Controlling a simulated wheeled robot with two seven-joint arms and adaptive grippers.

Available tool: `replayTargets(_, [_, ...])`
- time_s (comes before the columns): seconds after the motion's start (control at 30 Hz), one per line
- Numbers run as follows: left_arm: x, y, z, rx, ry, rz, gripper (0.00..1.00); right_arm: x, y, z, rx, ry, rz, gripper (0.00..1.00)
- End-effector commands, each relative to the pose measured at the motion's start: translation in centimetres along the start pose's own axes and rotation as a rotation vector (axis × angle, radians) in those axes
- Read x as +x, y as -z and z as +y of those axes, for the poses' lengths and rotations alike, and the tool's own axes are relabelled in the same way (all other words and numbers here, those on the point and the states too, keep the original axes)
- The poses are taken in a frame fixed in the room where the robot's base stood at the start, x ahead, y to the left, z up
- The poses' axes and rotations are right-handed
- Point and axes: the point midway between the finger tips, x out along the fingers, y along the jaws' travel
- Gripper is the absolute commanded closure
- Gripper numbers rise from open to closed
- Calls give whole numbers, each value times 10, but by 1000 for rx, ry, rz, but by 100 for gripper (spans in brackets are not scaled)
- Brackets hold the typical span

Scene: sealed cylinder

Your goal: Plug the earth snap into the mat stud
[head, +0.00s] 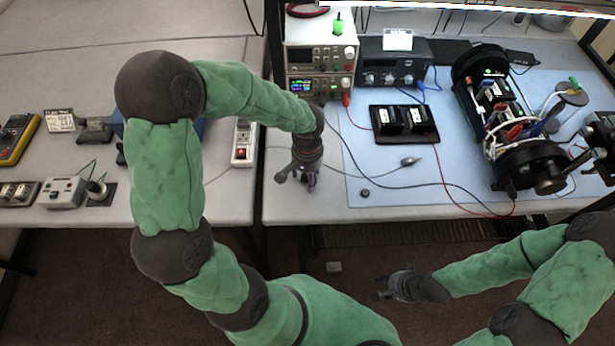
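The earth snap appears to be the small grey connector (408,161) lying on the blue mat (450,185), with a thin lead trailing from it. The mat stud appears to be the small dark round piece (365,193) near the mat's front left part, apart from the connector. My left gripper (296,183) points down over the bench just left of the mat. Its fingers are spread and nothing shows between them. My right gripper (381,287) is in front of the bench, over the floor, with its fingers apart and empty.
A black tray with battery packs (404,124) lies behind the connector. An opened cylinder assembly (508,120) stands at the right. Power supplies (320,62) stand at the back. Red and black leads cross the mat. A power strip (243,143) lies left of my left gripper.

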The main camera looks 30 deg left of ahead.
Motion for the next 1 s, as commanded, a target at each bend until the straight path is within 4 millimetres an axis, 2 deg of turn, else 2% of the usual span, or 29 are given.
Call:
replayTargets(0.03, [0, 0, 0, 0, 0, 0, 49, 0, 0, 0, 0, 0, 0, 60])
replayTargets(0.1, [0, 0, 0, 0, 0, 0, 68, 0, 0, 0, 0, 0, 0, 60])
replayTargets(0.2, [0, 0, 0, 0, 0, 0, 91, 0, 0, 0, 0, 0, 0, 60])
replayTargets(0.67, [-4, 0, 0, 0, 0, 1, 92, -1, 0, 0, 0, 0, 0, 60])
replayTargets(0.83, [-19, 1, 0, 0, 0, 2, 92, -7, 0, -2, 0, 0, 0, 60])
replayTargets(0.93, [-36, 1, 0, 1, 0, 4, 92, -13, 0, -4, 0, 0, 0, 60])
replayTargets(1.0, [-47, -6, 9, 4, 0, 5, 92, -15, 0, -5, 0, 0, 0, 60])
